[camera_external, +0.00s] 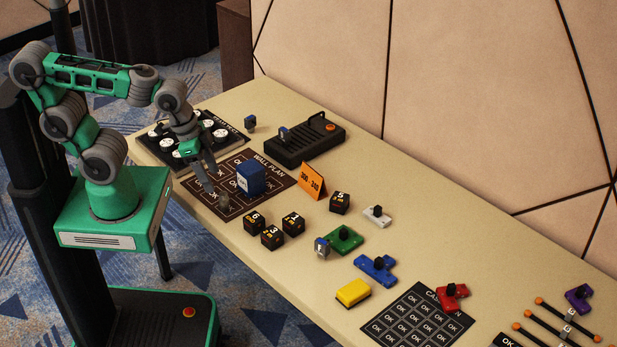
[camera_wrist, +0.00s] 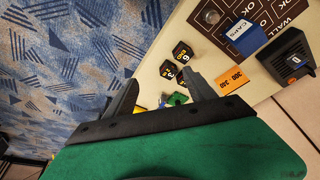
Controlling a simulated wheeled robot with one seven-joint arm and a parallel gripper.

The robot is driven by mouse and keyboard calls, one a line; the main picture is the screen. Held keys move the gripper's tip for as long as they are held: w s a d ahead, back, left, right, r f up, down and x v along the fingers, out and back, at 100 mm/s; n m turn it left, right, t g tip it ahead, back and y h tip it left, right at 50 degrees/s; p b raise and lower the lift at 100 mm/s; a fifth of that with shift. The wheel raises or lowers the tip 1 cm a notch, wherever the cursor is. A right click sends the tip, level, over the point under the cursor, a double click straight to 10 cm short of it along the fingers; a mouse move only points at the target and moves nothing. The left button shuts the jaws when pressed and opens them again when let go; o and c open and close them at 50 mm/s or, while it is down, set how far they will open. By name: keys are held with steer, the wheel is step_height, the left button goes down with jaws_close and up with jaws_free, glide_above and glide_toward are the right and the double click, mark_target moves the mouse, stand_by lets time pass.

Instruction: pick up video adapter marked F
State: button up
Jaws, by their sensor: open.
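No letter F can be read in either view, so I cannot tell which adapter is marked F. Small dark adapter-like pieces show in the external view: one (camera_external: 250,123) behind the black-and-white board, one (camera_external: 283,133) on the black device, and one greyish piece (camera_external: 322,247) beside the green block. In the wrist view a piece with a pale, unclear mark (camera_wrist: 294,61) sits on the black device. My gripper (camera_external: 211,182) is over the wall plan mat's left part, near the blue box. In the wrist view my gripper (camera_wrist: 160,88) is open, with nothing between its fingers.
The wall plan mat (camera_external: 228,204) carries the blue box (camera_external: 251,178) and a small clear round thing (camera_external: 223,201). Several black numbered cubes (camera_external: 272,236), an orange sign (camera_external: 312,181) and the black device (camera_external: 315,143) stand nearby. Coloured blocks and a yellow sponge-like block (camera_external: 353,292) lie rightward.

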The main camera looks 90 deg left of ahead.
steer(key=shift+w, duration=0.1)
steer(key=n+t+y+b, duration=0.1)
steer(key=n+y+b, duration=0.4)
steer(key=n+b, duration=0.2)
glide_toward(319, 249)
steer(key=s+a+r, duration=0.2)
steer(key=s+a, duration=0.3)
steer(key=a, duration=0.2)
steer(key=w+d+f+y, duration=0.1)
steer(key=f, duration=0.1)
steer(key=w+d+f+n+t+y+b, duration=0.1)
steer(key=w+d+f, duration=0.1)
steer(key=w+d+f+t+y+b, duration=0.1)
steer(key=f, duration=0.1)
steer(key=shift+w+d+n, duration=0.15)
steer(key=shift+d+n, duration=0.05)
steer(key=shift+n, duration=0.2)
steer(key=d, duration=0.1)
steer(key=d+f+t+y+b, duration=0.1)
steer(key=d+f+n+y, duration=0.1)
steer(key=shift+w+d+f+t, duration=0.15)
steer(key=shift+w+d+t, duration=0.1)
steer(key=shift+w+t, duration=0.15)
steer(key=shift+y, duration=0.4)
steer(key=x, duration=0.7)
steer(key=shift+w+a+p, duration=0.25)
steer(key=shift+a+p, duration=0.1)
steer(key=shift+c, duration=0.2)
